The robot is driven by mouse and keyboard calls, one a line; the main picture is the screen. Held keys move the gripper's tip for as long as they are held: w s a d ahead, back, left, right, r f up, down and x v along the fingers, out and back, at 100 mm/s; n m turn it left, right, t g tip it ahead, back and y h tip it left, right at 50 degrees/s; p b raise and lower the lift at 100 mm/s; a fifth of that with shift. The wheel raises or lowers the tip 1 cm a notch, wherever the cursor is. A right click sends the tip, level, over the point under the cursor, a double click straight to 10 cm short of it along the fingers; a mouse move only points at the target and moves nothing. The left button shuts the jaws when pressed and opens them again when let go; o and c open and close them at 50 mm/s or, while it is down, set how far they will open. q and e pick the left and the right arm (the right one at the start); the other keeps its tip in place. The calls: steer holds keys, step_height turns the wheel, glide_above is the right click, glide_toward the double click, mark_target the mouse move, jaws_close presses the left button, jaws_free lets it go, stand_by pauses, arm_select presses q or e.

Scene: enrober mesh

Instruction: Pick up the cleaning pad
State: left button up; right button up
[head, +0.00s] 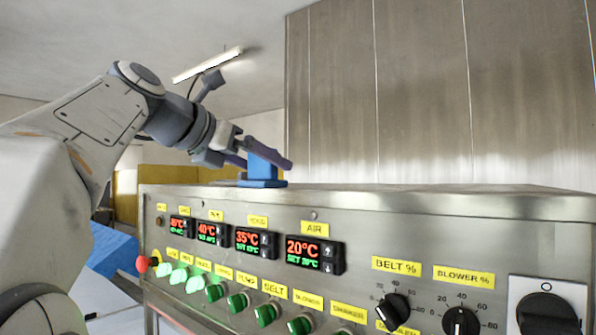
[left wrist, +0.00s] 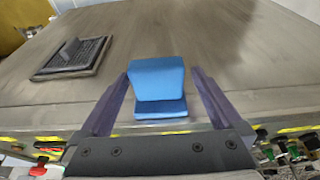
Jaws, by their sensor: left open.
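The cleaning pad (head: 262,183) is blue, with a flat base and an upright block-shaped grip. It stands on the steel top of the machine near the front edge, above the control panel. In the left wrist view the cleaning pad (left wrist: 157,80) is between the two purple fingers. My left gripper (head: 263,157) is open, with a finger on each side of the upright grip. In the left wrist view a gap shows on each side between the gripper (left wrist: 160,76) and the pad. My right gripper is not in view.
The steel machine top (left wrist: 230,50) is mostly bare. A dark framed mesh (left wrist: 72,57) lies on it at the left in the wrist view. The front panel (head: 370,240) carries displays, green buttons, black knobs and a red button (head: 142,263). A tall steel wall (head: 430,90) rises behind.

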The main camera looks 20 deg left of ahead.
mark_target(274, 169)
arm_select(q)
steer(key=p+x, duration=0.1)
steer(key=x, duration=0.3)
steer(key=shift+w+a, duration=0.1)
steer(key=shift+w, duration=0.1)
steer(key=c, duration=1.5)
steer(key=shift+r, duration=0.1)
